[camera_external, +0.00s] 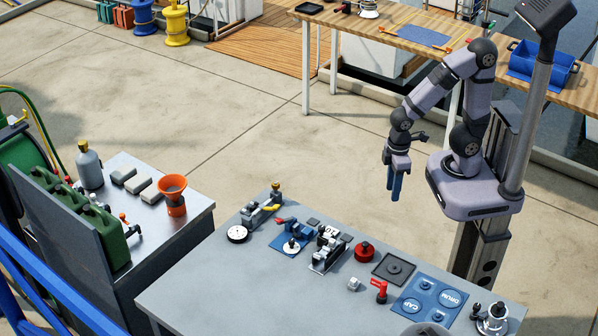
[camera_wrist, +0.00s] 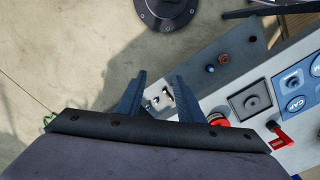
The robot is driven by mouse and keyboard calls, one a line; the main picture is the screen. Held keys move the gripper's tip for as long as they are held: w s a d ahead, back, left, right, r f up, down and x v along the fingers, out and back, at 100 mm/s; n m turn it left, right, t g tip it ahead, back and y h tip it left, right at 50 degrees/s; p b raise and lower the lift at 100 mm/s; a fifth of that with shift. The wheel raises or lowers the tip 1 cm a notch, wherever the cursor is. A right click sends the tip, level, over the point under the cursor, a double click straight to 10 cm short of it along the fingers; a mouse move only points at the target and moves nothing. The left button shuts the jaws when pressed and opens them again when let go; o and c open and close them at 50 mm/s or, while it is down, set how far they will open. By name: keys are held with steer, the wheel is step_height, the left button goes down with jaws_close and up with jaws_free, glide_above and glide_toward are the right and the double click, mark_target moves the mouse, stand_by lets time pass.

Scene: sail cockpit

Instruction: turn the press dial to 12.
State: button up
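A round white dial with a dark rim (camera_external: 237,233) lies near the left end of the grey bench (camera_external: 215,290) in the external view. I cannot read its marks, and I cannot tell for sure that it is the press dial. A small device with a yellow handle (camera_external: 266,208) stands just behind it. My gripper (camera_external: 395,199) hangs fingers down, high and to the right of the dial, well apart from it. In the wrist view my blue fingers (camera_wrist: 158,92) are spread with nothing held; the dial cannot be made out there.
The bench also holds a blue-based device (camera_external: 290,244), a black-and-white device (camera_external: 327,250), a red round part (camera_external: 364,252), a dark square pad (camera_external: 402,264), a red-handled part (camera_external: 380,291) and a blue mat (camera_external: 425,312). A metal winch (camera_external: 493,320) stands at right.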

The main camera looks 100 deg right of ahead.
steer(key=w+a+r+t+p, duration=0.1)
steer(key=w+a+r+t, duration=0.15)
steer(key=w, duration=1.25)
steer(key=t+p, duration=0.2)
glide_toward(293, 240)
steer(key=shift+p+x, duration=0.95)
steer(key=shift+x, duration=3)
jaws_close()
